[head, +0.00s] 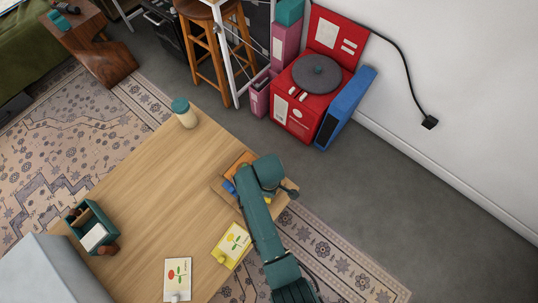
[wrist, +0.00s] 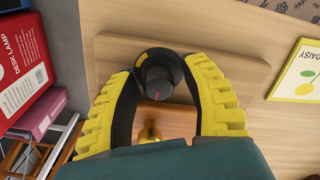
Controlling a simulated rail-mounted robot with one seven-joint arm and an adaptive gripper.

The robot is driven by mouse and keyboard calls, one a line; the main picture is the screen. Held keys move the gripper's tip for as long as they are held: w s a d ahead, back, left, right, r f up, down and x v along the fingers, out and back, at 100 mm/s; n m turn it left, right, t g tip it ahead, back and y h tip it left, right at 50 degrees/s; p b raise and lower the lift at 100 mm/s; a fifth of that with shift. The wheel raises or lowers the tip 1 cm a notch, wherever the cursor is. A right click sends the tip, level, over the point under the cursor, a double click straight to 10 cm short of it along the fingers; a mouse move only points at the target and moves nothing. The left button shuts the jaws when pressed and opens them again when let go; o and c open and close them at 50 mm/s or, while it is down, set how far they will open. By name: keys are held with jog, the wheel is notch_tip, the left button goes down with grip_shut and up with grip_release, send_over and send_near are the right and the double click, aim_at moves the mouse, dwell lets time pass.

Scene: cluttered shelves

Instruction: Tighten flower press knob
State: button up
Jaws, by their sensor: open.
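A dark round knob (wrist: 157,76) with a red mark on its cap sits on a pale wooden board (wrist: 115,50) in the wrist view. My gripper (wrist: 158,82) is open, with its yellow ribbed fingers on either side of the knob. I cannot tell whether either finger touches it. A brass-coloured fitting (wrist: 150,132) shows between the fingers, nearer my palm. In the head view the wooden board (head: 218,186) lies near the table's right edge. My teal arm covers much of it and hides the knob.
A yellow flower card (head: 232,244), a white flower card (head: 177,279), a teal box (head: 75,212) and a lidded jar (head: 185,116) stand or lie on the table (head: 150,190). Its middle is clear.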

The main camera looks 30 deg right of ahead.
jog(key=shift+w+r, duration=0.15)
jog(key=shift+r, duration=0.1)
notch_tip(320, 180, up, 3)
jog(key=p, duration=0.3)
jog(key=shift+f, duration=0.3)
jog(key=shift+f+b, duration=0.9)
jog(key=shift+f, duration=0.3)
jog(key=shift+c, duration=0.2)
grip_shut()
